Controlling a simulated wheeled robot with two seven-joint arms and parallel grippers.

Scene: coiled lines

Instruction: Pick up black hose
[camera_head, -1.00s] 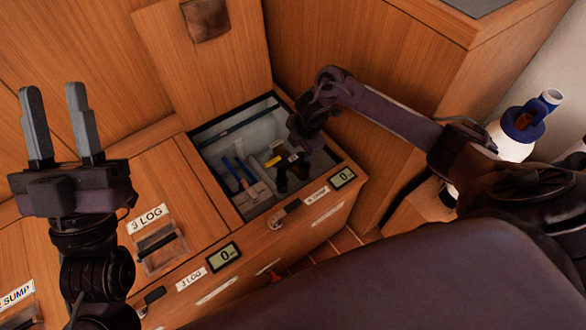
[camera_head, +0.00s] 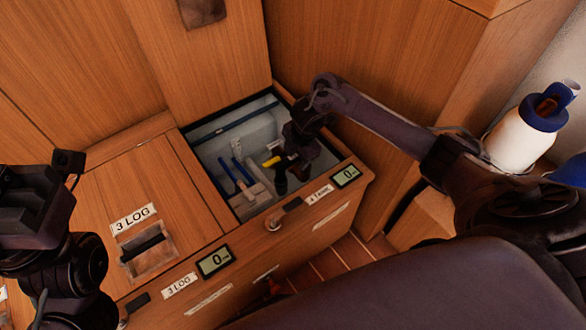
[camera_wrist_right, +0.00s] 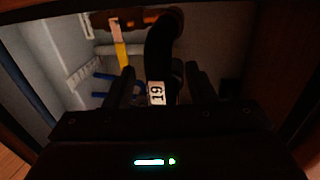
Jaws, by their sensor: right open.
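The black hose (camera_wrist_right: 160,58) shows in the right wrist view as a thick dark piece with a white number tag (camera_wrist_right: 157,93). It rises between the two fingers of my right gripper (camera_wrist_right: 159,76), which is open around it; I cannot tell whether they touch. In the head view my right gripper (camera_head: 290,178) reaches down into the open locker (camera_head: 236,204), and there the hose is hard to separate from the dark fingers. My left gripper (camera_head: 30,200) is at the left edge, partly cut off, with its fingers not clearly visible.
Blue-handled parts (camera_head: 236,173) and a yellow piece (camera_head: 272,161) lie in the locker beside my right gripper. The raised wooden lid (camera_head: 205,60) stands behind. A closed lid marked 3 LOG (camera_head: 135,217) is to the left. A white and blue jug (camera_head: 520,135) stands at right.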

